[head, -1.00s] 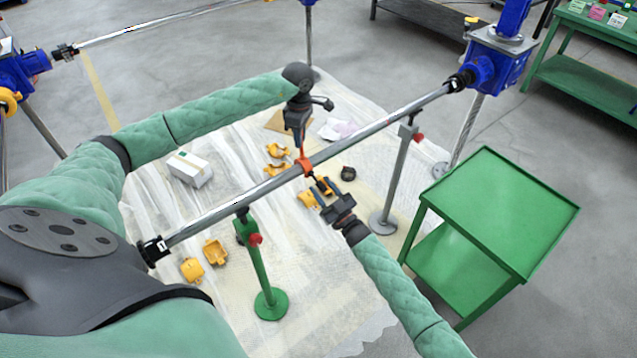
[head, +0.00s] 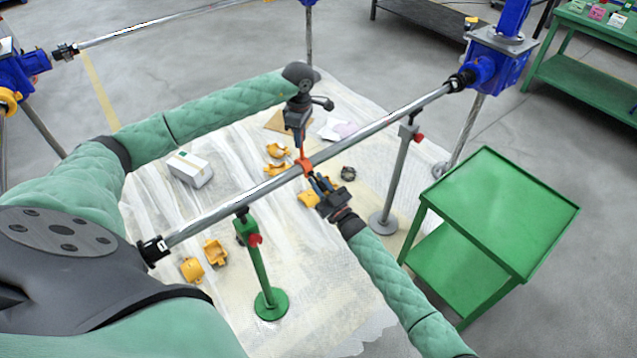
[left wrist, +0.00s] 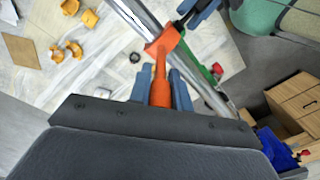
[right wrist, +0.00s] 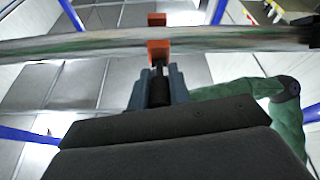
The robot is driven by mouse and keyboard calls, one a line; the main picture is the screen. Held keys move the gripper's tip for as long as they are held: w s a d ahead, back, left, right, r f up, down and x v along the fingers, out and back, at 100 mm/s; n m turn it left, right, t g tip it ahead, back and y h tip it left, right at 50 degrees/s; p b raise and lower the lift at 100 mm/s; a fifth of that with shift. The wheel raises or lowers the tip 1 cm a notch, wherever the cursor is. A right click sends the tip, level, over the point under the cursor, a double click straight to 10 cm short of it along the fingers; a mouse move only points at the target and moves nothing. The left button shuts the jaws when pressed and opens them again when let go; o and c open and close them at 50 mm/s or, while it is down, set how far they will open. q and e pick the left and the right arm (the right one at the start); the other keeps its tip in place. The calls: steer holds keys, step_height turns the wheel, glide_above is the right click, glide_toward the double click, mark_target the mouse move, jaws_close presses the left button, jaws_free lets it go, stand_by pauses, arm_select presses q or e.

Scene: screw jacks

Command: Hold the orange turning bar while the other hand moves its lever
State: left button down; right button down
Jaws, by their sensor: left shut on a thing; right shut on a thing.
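The orange turning bar (head: 304,164) sits with its clamp around the long steel shaft (head: 360,133). My left gripper (head: 300,139) is above the shaft, shut on the bar's orange handle; the handle (left wrist: 160,91) stands between its blue fingers in the left wrist view. My right gripper (head: 319,184) is below and right of the shaft. In the right wrist view its fingers are shut on a short black lever (right wrist: 159,84) that runs to the orange clamp (right wrist: 158,49). The lever is mostly hidden by the fingers in the head view.
A green post (head: 256,262) and a grey post (head: 396,180) stand under the shaft. Yellow parts (head: 215,252) and a white box (head: 189,168) lie on the floor sheet. A green cart (head: 500,215) stands right of my right arm. A blue screw jack (head: 497,62) is at the shaft's far end.

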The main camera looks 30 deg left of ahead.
mark_target(309, 171)
arm_select(q)
steer(key=shift+r, duration=0.1)
arm_select(e)
steer(key=shift+r, duration=0.1)
steer(key=shift+r+g+h, duration=0.3)
steer(key=shift+r+h, duration=0.1)
steer(key=shift+h, duration=0.4)
steer(key=shift+r+g+h, duration=0.3)
steer(key=shift+r+h, duration=0.05)
steer(key=shift+h, duration=0.45)
arm_select(q)
steer(key=shift+d, duration=0.1)
arm_select(e)
steer(key=shift+a+r+g+h, duration=0.15)
steer(key=shift+r+g+h, duration=0.2)
steer(key=shift+h, duration=0.55)
steer(key=shift+a+r+g+h, duration=0.1)
steer(key=shift+r+g+h, duration=0.25)
steer(key=shift+h, duration=0.95)
steer(key=c, duration=1.3)
jaws_free()
steer(key=shift+d, duration=0.2)
